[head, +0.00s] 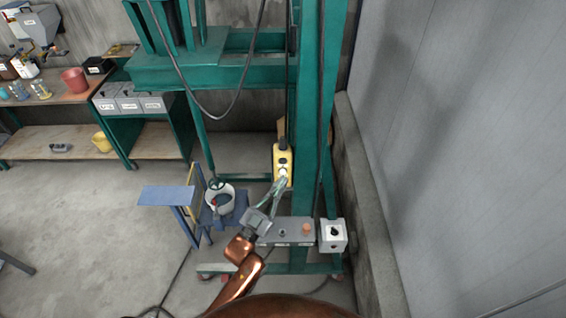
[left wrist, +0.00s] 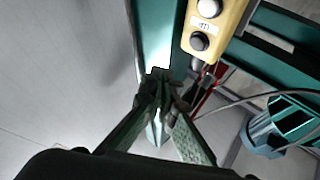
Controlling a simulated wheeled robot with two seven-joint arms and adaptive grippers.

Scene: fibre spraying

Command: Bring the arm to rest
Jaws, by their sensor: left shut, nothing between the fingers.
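My left arm comes up from the bottom middle of the head view. Its left gripper (head: 280,184) points up at the lower end of a yellow push-button box (head: 283,160) hanging by the green post. In the left wrist view the fingers of this gripper (left wrist: 158,82) meet at the tips, shut and empty. There the yellow box (left wrist: 214,28), with a white and a dark button, is just above and to the right of the fingertips. I cannot tell whether they touch it. My right gripper is in neither view.
A green machine frame (head: 313,120) stands close to the gripper. A grey control panel (head: 287,232) and a white switch box (head: 333,236) are beside the forearm. A bucket (head: 220,197) is left, by a blue stand (head: 166,196). Open floor (head: 90,215) lies left; a wall (head: 460,130) closes the right.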

